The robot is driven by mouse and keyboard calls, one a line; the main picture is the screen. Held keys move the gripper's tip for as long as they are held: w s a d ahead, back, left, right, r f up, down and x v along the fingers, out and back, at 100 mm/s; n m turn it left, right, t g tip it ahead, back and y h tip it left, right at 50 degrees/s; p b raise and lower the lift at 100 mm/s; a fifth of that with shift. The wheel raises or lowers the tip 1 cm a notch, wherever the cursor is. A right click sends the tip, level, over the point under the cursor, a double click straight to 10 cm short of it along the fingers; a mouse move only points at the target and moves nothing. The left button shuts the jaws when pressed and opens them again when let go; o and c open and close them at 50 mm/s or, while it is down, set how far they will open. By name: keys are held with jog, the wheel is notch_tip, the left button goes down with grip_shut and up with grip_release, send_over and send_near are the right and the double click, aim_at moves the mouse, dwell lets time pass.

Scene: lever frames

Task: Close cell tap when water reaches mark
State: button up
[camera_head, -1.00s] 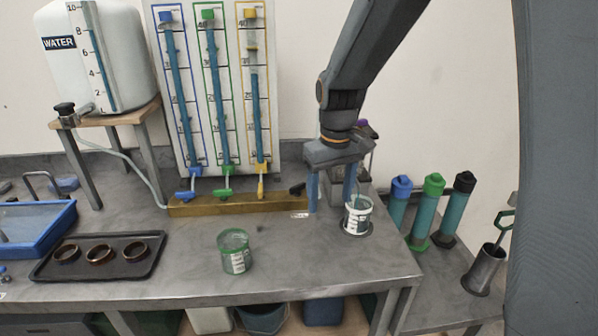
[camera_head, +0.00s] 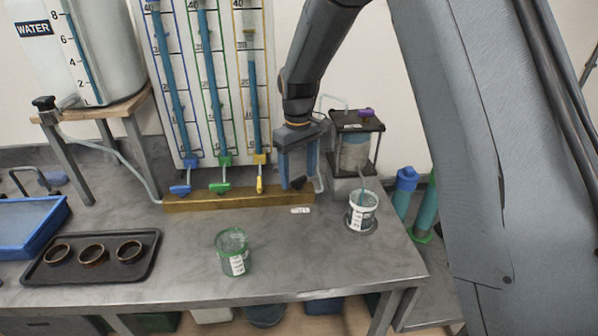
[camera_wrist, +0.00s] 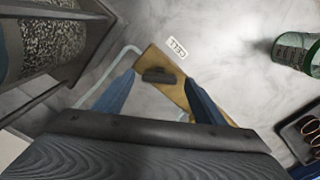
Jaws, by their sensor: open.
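The cell tap is a small black handle (camera_wrist: 158,76) at the end of the brass manifold, beside a small label (camera_wrist: 176,48) that appears to read CELL. My gripper (camera_wrist: 159,79) is open, with its two blue fingers on either side of the handle and apart from it. In the head view my gripper (camera_head: 297,182) is low at the manifold's right end and mostly hides the tap. A white-rimmed measuring cup (camera_head: 357,217) stands to the right, in front of the clear cell (camera_head: 355,152). A thin teal streak shows at its mouth; its water level and mark are unclear.
The brass manifold (camera_head: 220,200) carries blue, green and yellow taps under the tubes. A green-rimmed cup (camera_head: 232,256) stands in front. A black tray (camera_head: 140,268) with rings lies left. The bench between the cups is clear.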

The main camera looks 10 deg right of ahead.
jog(key=shift+f, duration=0.3)
jog(key=c, duration=1.1)
jog(key=shift+o, duration=0.2)
jog(key=shift+m+p, duration=0.3)
jog(key=shift+m, duration=3)
jog(key=shift+w, duration=0.1)
jog(key=shift+r, duration=0.1)
jog(key=o, duration=1.1)
jog(key=shift+c, duration=0.2)
